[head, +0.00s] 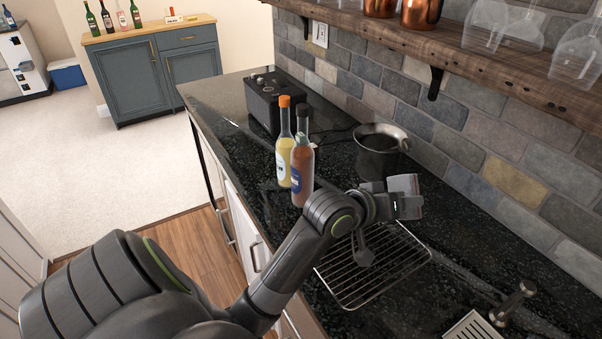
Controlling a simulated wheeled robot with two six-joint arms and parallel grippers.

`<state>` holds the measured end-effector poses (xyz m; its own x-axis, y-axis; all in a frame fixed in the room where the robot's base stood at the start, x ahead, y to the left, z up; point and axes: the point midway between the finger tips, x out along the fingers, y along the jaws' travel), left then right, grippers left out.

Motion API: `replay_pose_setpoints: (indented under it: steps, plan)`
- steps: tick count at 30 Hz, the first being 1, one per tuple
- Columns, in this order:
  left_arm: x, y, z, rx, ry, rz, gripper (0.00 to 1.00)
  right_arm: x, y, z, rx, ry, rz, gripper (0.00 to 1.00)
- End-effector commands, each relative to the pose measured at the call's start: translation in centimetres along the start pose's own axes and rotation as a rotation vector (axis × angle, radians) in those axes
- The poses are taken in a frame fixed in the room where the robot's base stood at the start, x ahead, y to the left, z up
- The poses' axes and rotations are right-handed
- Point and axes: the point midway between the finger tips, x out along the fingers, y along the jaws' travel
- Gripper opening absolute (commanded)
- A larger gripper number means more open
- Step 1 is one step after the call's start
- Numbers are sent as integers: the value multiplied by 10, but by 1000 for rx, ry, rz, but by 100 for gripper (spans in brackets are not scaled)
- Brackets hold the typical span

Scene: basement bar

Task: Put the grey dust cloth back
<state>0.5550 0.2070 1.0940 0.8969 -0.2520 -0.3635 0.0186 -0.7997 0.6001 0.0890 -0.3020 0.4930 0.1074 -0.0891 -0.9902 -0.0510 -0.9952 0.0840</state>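No grey dust cloth can be made out for certain in the head view. My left gripper (408,198) is at the end of the arm that comes in from the lower left. It is above the dark counter, beside the wire rack. Its fingers are small and turned away, so I cannot tell whether they are open or shut, or hold anything. A small grey piece (363,250) shows below my wrist, over the rack; I cannot tell what it is. My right gripper is not in view.
A tap (515,298) is at lower right. A wooden shelf (480,62) with glasses overhangs. A blue cabinet (150,70) stands behind.

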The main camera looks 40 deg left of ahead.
Motion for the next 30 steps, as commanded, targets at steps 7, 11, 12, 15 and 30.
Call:
replay_pose_setpoints:
  steps: [7,11,12,15,30]
  plan:
    - [7,-43,5,96,-318,-63,37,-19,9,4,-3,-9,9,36]
    - [2,-74,6,186,-537,-115,37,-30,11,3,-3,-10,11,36]
    - [-1,-83,6,216,-600,-132,37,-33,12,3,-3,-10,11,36]
    - [-11,-107,2,300,-747,-180,37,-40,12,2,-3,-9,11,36]
    - [-99,-196,-47,612,-1144,-407,37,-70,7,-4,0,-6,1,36]
